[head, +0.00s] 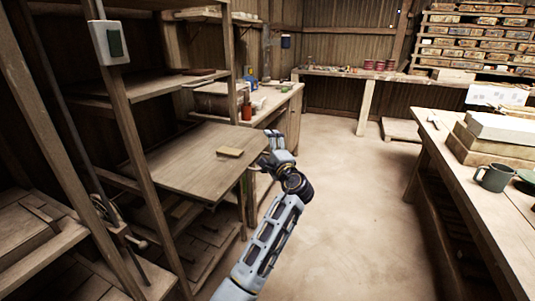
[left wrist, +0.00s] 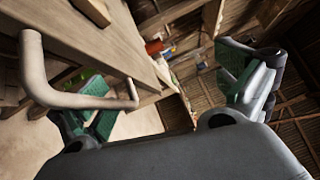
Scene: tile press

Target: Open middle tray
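The middle tray (head: 190,172) is a flat wooden board that sticks well out of the rack on the left. My left gripper (head: 275,141) is at the tray's outer right edge. In the left wrist view its green-padded fingers (left wrist: 165,85) are spread wide. The tray's pale bent handle (left wrist: 82,101) passes by the left finger and is not clamped; whether it touches is unclear. My right gripper is out of view.
Lower shelves of the rack (head: 205,245) hold boards beneath the tray. A workbench (head: 275,100) with bottles stands behind it. A table (head: 455,150) with a green mug (head: 493,177) and boxes is at right. The floor (head: 345,190) between is clear.

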